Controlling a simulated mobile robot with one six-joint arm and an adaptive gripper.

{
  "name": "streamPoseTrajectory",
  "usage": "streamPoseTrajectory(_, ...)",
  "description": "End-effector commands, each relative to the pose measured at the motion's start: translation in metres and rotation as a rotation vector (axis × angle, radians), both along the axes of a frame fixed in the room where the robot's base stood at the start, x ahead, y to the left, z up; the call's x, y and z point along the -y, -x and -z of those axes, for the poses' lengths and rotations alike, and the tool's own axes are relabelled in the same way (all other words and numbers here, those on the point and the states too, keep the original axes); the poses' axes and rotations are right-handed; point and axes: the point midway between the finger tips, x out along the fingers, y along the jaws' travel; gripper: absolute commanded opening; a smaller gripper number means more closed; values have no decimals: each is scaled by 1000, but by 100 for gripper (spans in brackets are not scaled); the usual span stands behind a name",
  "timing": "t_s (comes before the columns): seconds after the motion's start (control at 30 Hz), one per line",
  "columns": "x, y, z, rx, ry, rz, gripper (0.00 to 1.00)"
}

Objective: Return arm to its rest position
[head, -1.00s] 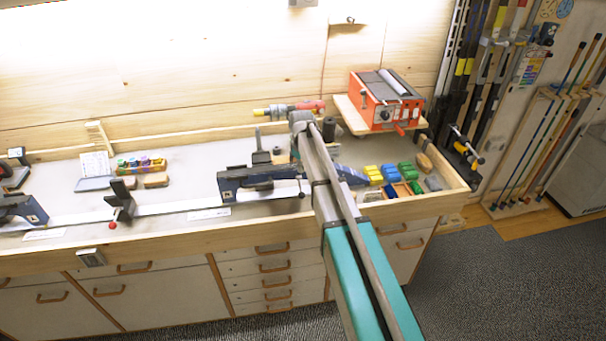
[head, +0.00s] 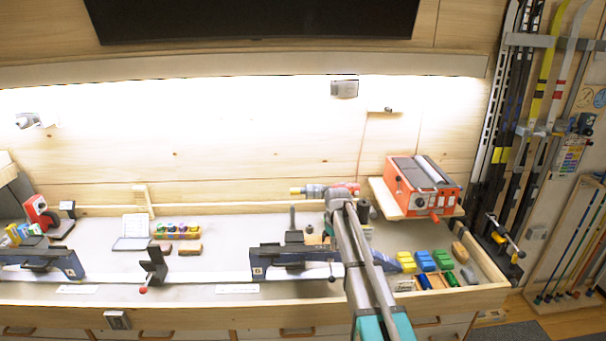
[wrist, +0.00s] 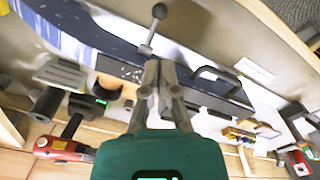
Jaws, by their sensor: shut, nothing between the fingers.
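My gripper (wrist: 160,68) shows in the wrist view with its two grey fingers drawn together and nothing held between them. It is above a dark blue clamp (wrist: 110,66) on the bench, next to a lever with a round knob (wrist: 159,12). I cannot tell whether the fingertips touch the clamp. In the head view, my arm reaches from the bottom edge over the right part of the bench, and its own links hide the gripper. The same clamp (head: 285,257) partly shows left of the arm.
An orange machine (head: 423,186) stands on a wooden shelf at the back right. Yellow, blue and green blocks (head: 425,261) lie right of the arm. A second blue clamp (head: 50,259) stands at the left. Skis (head: 514,130) hang on the right wall. Air above the bench is clear.

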Motion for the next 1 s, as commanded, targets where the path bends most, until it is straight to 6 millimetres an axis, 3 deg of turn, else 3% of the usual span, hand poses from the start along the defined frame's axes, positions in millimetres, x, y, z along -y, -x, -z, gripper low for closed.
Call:
streamPoseTrajectory(0.17, 1, 25, 11, 0, 0, 34, 0)
streamPoseTrajectory(0.27, 2, 50, 21, 0, 0, 73, 0)
streamPoseTrajectory(0.8, 7, 231, 92, 0, 1, 394, 0)
streamPoseTrajectory(1.0, 8, 276, 108, 0, 1, 484, 0)
